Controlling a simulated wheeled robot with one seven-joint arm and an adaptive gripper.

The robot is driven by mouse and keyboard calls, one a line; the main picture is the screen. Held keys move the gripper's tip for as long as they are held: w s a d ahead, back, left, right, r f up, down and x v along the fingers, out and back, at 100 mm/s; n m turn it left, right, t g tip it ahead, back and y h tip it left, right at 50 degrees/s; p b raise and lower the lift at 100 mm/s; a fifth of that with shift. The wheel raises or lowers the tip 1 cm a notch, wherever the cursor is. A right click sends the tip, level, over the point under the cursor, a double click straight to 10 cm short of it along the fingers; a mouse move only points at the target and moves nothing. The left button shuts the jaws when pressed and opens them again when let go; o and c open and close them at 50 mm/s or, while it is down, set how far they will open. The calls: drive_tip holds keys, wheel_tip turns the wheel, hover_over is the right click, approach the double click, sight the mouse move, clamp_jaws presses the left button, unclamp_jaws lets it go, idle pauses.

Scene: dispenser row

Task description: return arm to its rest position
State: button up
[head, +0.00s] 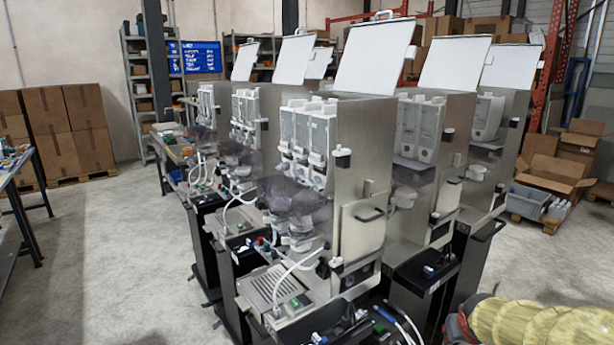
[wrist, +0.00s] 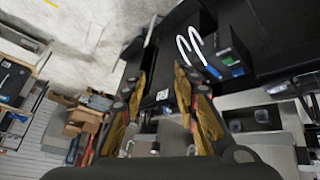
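My gripper (wrist: 162,78) shows in the wrist view with its two yellow-and-black fingers apart. Nothing is held between them; a dark machine surface shows in the gap behind. The wrist view is steeply tilted. I cannot make out my gripper in the head view. The row of steel dispensers (head: 362,140) fills the middle and right of the head view, with white lids raised and clear canisters (head: 308,140) on their fronts. The distance from my fingers to the nearest machine cannot be told.
Dispenser bases with drip trays (head: 272,287) and hoses stand close at the bottom centre. A work table (head: 12,190) is at the left edge. Stacked cartons (head: 62,130) stand back left, open boxes (head: 562,165) at right. The floor (head: 110,260) at left is clear.

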drive_tip(key=s+a+r+g+y, duration=0.1)
drive_tip(key=s+a+r+g, duration=0.1)
drive_tip(key=s+a, duration=0.75)
drive_tip(key=s+a+r+g+y, duration=0.15)
drive_tip(key=s+a, duration=0.35)
drive_tip(key=s, duration=0.9)
drive_tip(key=s+a+r+n+t, duration=0.1)
drive_tip(key=s+a+r+t, duration=0.1)
drive_tip(key=a+r, duration=0.2)
drive_tip(key=shift+s+r+n+t+y, duration=0.3)
drive_tip(key=shift+s+r+t+y, duration=0.1)
drive_tip(key=shift+r, duration=0.5)
drive_tip(key=shift+a, duration=0.25)
